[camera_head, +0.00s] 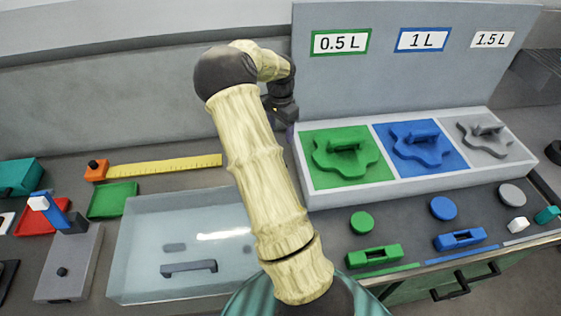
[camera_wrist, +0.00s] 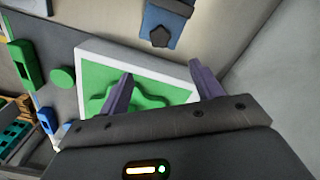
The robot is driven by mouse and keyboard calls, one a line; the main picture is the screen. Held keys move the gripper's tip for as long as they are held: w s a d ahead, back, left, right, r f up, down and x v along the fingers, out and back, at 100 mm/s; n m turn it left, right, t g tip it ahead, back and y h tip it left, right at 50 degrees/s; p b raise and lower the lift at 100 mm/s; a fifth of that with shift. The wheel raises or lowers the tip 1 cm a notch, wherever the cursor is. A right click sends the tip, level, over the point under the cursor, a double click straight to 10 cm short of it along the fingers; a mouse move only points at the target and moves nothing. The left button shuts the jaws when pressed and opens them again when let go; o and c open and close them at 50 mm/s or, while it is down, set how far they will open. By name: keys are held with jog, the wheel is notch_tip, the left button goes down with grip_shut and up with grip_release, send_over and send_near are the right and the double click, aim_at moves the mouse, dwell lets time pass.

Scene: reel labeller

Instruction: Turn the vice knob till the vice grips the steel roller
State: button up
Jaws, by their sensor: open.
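My gripper (camera_wrist: 163,88) is open, with nothing between its two fingers. In the wrist view its fingers are over the green panel (camera_wrist: 153,92). In the head view the end of my arm (camera_head: 283,108) is beside the left edge of the white tray, and the fingers cannot be made out. A blue fixture (camera_wrist: 156,20) with a grey part and a dark knob-like end (camera_wrist: 160,37) is at the top of the wrist view, apart from the fingers. It may be the vice, but I cannot tell. I cannot make out the steel roller; my arm hides part of the bench.
The white tray (camera_head: 400,183) holds green, blue and grey panels before an upright labelled board (camera_head: 400,85). A clear bin (camera_head: 180,285), an orange-ended yellow strip (camera_head: 165,166) and a grey box (camera_head: 68,278) are on the left. Several coloured discs and blocks line the front right.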

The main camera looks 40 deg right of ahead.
notch_tip(320, 180, down, 16)
jog(key=p, duration=0.3)
jog(key=shift+a+p, duration=0.1)
jog(key=shift+p, duration=0.2)
jog(key=shift+c, duration=0.5)
jog(key=c, duration=0.9)
jog(key=shift+b, duration=0.3)
jog(key=shift+m, duration=0.3)
jog(key=o, duration=1)
